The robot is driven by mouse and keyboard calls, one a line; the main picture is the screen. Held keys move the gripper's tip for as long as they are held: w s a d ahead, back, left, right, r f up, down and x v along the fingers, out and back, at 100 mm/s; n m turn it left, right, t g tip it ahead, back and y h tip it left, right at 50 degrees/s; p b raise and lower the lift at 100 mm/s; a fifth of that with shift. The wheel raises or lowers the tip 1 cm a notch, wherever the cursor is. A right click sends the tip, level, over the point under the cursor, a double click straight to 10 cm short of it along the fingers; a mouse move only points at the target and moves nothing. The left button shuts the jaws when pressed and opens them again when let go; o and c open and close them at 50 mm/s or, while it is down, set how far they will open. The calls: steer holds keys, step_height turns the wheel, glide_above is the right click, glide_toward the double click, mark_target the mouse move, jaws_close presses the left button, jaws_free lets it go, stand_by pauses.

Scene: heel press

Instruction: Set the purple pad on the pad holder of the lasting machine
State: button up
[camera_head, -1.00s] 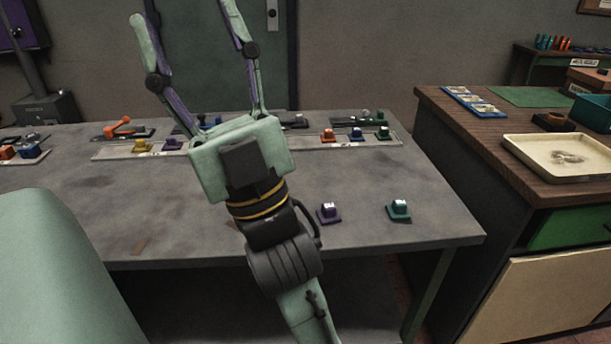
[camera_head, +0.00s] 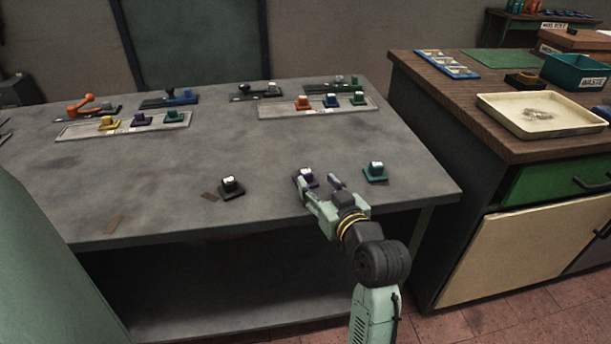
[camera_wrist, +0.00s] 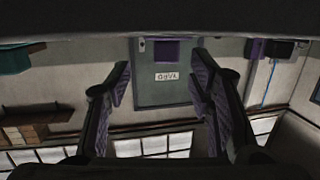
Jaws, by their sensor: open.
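A purple pad (camera_head: 306,176) with a white top sits near the front edge of the grey table, partly hidden by a finger of my gripper. My gripper (camera_head: 319,186) is open, low over the table, with its fingertips close to this pad. I cannot tell whether they touch it. In the wrist view my open gripper (camera_wrist: 165,95) shows purple-lined fingers with nothing between them. Another purple pad (camera_head: 141,118) stands in the back left tray. Several small devices on dark bases stand at the back, one with an orange lever (camera_head: 90,106). I cannot tell which is the lasting machine's pad holder.
Trays (camera_head: 75,131) with coloured pads line the back. The table's middle is clear. A wooden cabinet (camera_head: 440,105) with a cream tray (camera_head: 545,127) adjoins at right.

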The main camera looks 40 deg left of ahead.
mark_target(305, 170)
steer(key=p+x, duration=0.1)
steer(key=x, duration=0.3)
steer(key=r+p+x, duration=0.1)
steer(key=shift+s+a+f+p, duration=0.15)
steer(key=shift+a+p, duration=0.15)
steer(key=shift+a, duration=0.35)
steer(key=shift+a+f, duration=0.15)
steer(key=shift+a, duration=0.1)
steer(key=shift+c, duration=0.2)
jaws_close()
